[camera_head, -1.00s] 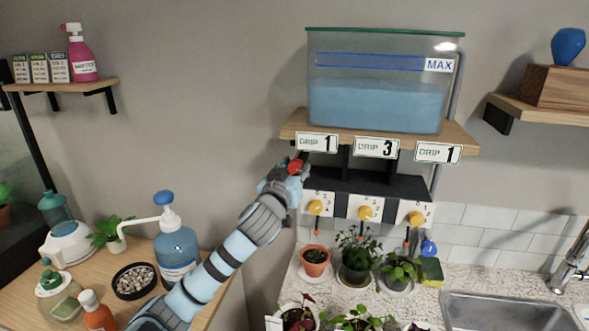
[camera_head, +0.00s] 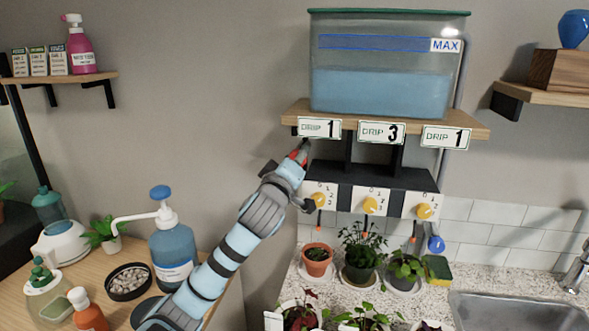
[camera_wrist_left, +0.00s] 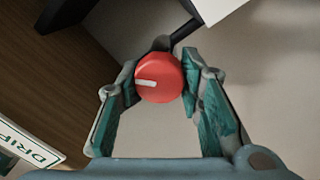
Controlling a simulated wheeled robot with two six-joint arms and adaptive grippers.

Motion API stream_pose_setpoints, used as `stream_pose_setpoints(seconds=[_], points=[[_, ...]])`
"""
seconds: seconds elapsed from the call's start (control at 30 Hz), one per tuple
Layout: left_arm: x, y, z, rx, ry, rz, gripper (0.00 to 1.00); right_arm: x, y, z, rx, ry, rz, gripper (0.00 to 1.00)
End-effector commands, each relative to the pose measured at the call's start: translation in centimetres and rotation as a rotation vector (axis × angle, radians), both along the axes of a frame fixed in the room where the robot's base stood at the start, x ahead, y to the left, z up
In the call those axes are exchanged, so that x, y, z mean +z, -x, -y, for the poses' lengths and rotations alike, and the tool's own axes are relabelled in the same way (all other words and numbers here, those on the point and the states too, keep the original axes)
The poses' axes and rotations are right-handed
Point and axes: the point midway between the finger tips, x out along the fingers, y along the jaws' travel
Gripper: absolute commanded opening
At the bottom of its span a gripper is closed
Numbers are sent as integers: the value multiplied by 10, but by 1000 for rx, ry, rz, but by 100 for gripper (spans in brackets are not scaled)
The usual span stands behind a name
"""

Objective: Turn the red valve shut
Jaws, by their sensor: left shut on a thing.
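The red valve (camera_wrist_left: 159,78) is a round knob with a white pointer mark, which lies nearly level in the left wrist view. My left gripper (camera_wrist_left: 160,82) has its green-padded fingers on both sides of the knob and is shut on it. In the head view the gripper (camera_head: 297,158) is just below the left end of the tank shelf, and only a bit of red valve (camera_head: 302,151) shows past its fingers. The right gripper is in neither view.
The water tank (camera_head: 380,85) stands on a wooden shelf (camera_head: 480,131) with drip cards on its front. Below are yellow dials (camera_head: 370,206) and potted plants (camera_head: 361,265). A pump bottle (camera_head: 172,250) stands near my left arm, and a sink (camera_head: 510,312) is at lower right.

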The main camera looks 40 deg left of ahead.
Motion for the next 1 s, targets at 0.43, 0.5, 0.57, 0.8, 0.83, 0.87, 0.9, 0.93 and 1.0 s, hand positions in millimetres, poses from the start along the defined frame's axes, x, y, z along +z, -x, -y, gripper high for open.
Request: stream_pose_setpoints(seconds=[0.43, 0.5, 0.57, 0.8, 0.83, 0.87, 0.9, 0.93, 1.0], points=[[-6, -1, 1, -3, 371, 203, 6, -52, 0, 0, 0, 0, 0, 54], [-5, -1, 1, -3, 428, 235, 6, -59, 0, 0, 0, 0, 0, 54], [-5, -1, 1, -3, 473, 259, 6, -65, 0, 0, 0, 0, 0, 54], [-2, 0, 1, -4, 622, 344, 6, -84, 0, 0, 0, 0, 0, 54], [-2, 0, 1, -4, 636, 351, 6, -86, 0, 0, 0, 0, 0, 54], [-2, 0, 1, -4, 649, 358, 6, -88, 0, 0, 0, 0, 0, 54], [-2, 0, 1, -4, 666, 367, 6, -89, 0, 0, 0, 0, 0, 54], [-1, 0, 1, -4, 676, 374, 6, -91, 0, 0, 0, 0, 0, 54], [-1, 0, 1, -4, 698, 386, 6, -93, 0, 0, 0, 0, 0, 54]])
